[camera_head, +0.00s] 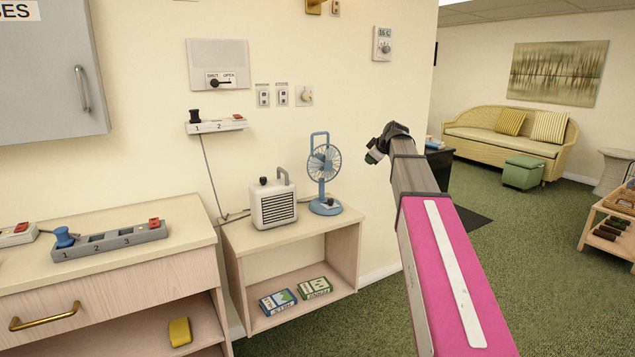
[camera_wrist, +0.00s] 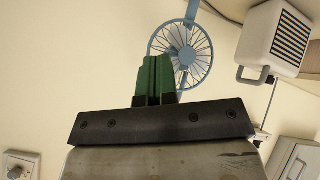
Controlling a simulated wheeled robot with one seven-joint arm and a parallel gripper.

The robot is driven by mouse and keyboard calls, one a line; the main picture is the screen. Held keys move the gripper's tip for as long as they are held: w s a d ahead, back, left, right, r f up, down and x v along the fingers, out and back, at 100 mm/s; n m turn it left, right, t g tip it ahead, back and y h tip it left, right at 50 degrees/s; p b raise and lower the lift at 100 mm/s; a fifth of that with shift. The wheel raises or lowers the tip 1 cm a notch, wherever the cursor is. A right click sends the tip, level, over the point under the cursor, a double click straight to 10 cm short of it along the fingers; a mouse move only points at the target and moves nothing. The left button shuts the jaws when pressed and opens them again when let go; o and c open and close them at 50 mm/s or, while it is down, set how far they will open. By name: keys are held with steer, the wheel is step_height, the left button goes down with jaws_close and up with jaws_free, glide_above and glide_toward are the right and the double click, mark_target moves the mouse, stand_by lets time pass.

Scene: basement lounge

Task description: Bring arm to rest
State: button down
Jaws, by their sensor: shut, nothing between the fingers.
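My arm reaches forward through the right half of the head view, with a pink link closest to the camera. My gripper (camera_head: 373,156) is at its far end, raised in the air to the right of the blue fan. In the wrist view my gripper (camera_wrist: 155,75) shows its two green fingers pressed together with nothing between them. The blue fan (camera_head: 322,165) stands on the small wooden shelf unit; it also shows beyond the fingers in the wrist view (camera_wrist: 182,52), apart from them.
A white heater (camera_head: 273,203) stands left of the fan on the shelf unit (camera_head: 300,232). A drawer cabinet (camera_head: 105,275) with a grey numbered strip (camera_head: 108,242) is at left. A black cabinet (camera_head: 440,168) stands behind my arm. Green carpet (camera_head: 535,225) lies open at right, before a wicker sofa (camera_head: 510,135).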

steer(key=s+f+m+g+h, duration=0.2)
steer(key=s+f+m+g, duration=0.2)
steer(key=s+f, duration=1.3)
steer(key=s+a+f+m+g+h, duration=0.1)
steer(key=s+f+m+g, duration=0.3)
steer(key=s+f, duration=1.4)
step_height(320, 180, down, 6)
steer(key=m+h, duration=0.1)
steer(key=m, duration=0.3)
steer(key=shift+s+a, duration=0.2)
steer(key=shift+s, duration=0.05)
